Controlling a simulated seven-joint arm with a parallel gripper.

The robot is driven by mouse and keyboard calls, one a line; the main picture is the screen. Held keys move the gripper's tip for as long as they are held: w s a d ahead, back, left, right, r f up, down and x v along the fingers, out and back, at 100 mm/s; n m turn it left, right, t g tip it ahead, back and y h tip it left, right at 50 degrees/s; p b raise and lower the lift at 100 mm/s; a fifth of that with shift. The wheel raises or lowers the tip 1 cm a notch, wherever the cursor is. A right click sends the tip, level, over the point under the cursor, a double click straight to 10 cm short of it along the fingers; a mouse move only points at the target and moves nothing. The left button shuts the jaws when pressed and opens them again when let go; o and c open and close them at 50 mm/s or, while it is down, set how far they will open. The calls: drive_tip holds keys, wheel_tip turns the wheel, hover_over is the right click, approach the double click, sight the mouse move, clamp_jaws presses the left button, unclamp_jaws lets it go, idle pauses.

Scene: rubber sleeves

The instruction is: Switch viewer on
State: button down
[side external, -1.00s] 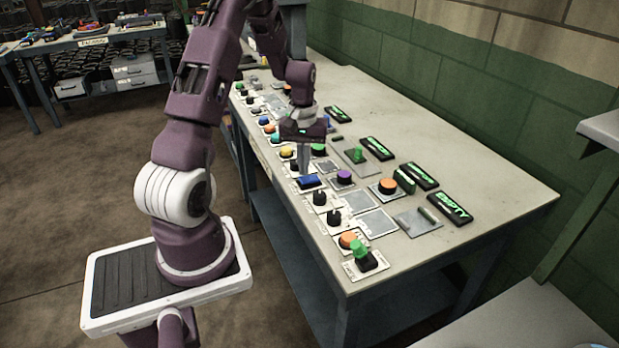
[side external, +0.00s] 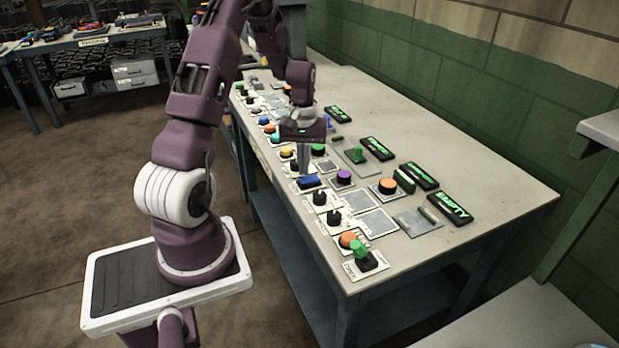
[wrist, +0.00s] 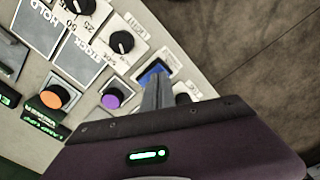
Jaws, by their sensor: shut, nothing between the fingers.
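A blue rocker switch (side external: 309,182) on a white plate sits on the near edge of the grey table in the side view. It also shows in the wrist view (wrist: 151,74), partly hidden by my fingers. The lettering on its plate is too small and partly covered to read, so I cannot confirm that it is the viewer's. My gripper (side external: 304,170) is shut and empty, pointing down with its tips at the far-left end of the blue switch. In the wrist view the closed fingertips (wrist: 158,80) overlap the switch; contact is unclear.
A purple knob (side external: 344,177), an orange button (side external: 387,186) and black dials (side external: 320,198) stand close around the switch. A green switch (side external: 361,254) is at the near corner. Green-lit displays (side external: 450,207) line the back. The table's right part is bare.

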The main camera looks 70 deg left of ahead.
sight(304, 179)
drive_tip(key=shift+f, duration=0.95)
idle(0.5)
drive_tip(key=shift+r, duration=3.5)
drive_tip(key=s+d+r+m+t+y, duration=0.1)
drive_tip(key=d+r+m, duration=0.2)
drive_tip(key=d+r, duration=0.5)
drive_tip(key=s+d+r+m+t, duration=0.1)
drive_tip(key=d+r+m+t, duration=0.15)
drive_tip(key=d+r, duration=0.6)
drive_tip(key=s+d+m+t+h, duration=0.1)
drive_tip(key=s+d+m+t, duration=0.1)
drive_tip(key=s+d+m, duration=0.4)
drive_tip(key=s+d+r, duration=0.1)
drive_tip(key=s+d, duration=0.4)
drive_tip(key=s, duration=0.1)
drive_tip(key=shift+s+d, duration=0.35)
